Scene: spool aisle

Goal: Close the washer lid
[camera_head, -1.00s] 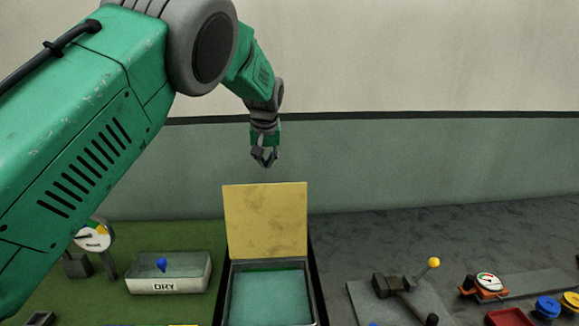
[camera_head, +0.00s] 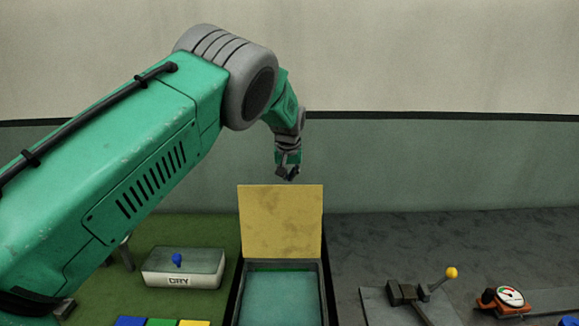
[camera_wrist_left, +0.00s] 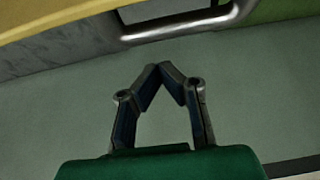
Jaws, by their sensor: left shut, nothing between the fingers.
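The washer lid (camera_head: 281,222) is a yellow panel standing upright, open, at the back of the washer box. The washer (camera_head: 324,285) is a dark-rimmed box with a teal inside, in the lower middle of the head view. My left gripper (camera_head: 288,177) is just above and behind the lid's top edge, apart from it in the picture. In the left wrist view the gripper (camera_wrist_left: 166,68) has its fingertips together with nothing between them. A yellow edge, likely the lid (camera_wrist_left: 50,18), crosses the top left there. My right gripper is out of view.
A box marked DRY (camera_head: 184,268) with a blue knob stands left of the washer. A yellow-knobbed lever (camera_head: 451,273) and an orange gauge (camera_head: 510,296) stand to the right. Coloured blocks (camera_head: 162,322) lie at the front left. A wall is behind.

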